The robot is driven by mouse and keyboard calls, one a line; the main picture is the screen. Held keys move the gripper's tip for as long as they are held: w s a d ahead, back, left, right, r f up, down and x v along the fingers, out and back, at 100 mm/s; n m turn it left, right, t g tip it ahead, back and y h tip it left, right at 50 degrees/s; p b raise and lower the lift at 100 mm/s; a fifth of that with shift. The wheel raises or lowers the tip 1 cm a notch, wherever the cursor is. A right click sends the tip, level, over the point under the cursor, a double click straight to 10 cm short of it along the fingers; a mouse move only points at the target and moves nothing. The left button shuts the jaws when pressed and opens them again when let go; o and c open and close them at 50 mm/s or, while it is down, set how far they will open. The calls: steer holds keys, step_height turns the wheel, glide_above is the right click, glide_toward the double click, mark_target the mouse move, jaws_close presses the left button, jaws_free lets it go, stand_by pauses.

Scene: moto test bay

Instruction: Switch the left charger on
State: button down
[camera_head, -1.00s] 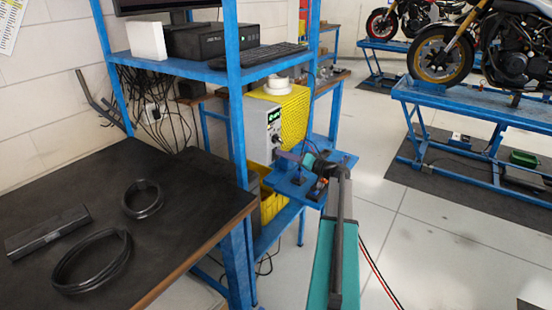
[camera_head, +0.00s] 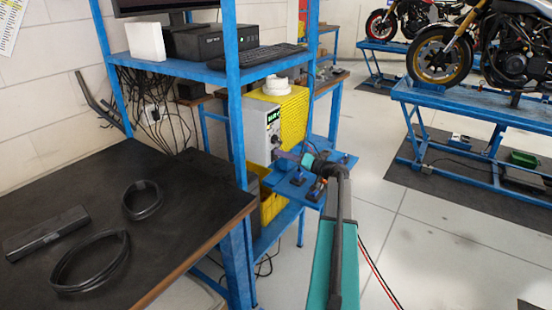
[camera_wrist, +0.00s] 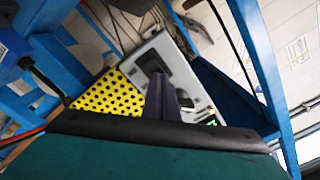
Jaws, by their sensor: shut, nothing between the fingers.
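A charger (camera_head: 254,127) with a pale grey front and a yellow perforated cover stands on the blue rack's lower shelf. Its small display glows green (camera_head: 273,115). In the wrist view the charger's grey front (camera_wrist: 188,76) lies tilted just beyond my gripper, with the green digits at its lower right. My gripper (camera_head: 279,154) is shut and empty, its tip close to the lower part of the charger's front. In the wrist view the closed fingers (camera_wrist: 162,98) cover part of that front. I cannot tell whether they touch it. Only one charger is clearly visible.
A blue shelf plate (camera_head: 287,188) with small fittings lies below my wrist. A blue rack post (camera_head: 238,130) stands left of the charger. A dark table (camera_head: 95,215) with cable coils is at the left. Open floor lies right.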

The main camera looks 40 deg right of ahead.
steer(key=b+v, duration=0.3)
steer(key=v, duration=0.5)
steer(key=shift+s+b, duration=0.25)
steer(key=shift+b, duration=0.1)
stand_by(0.7)
steer(key=shift+f, duration=0.1)
stand_by(0.5)
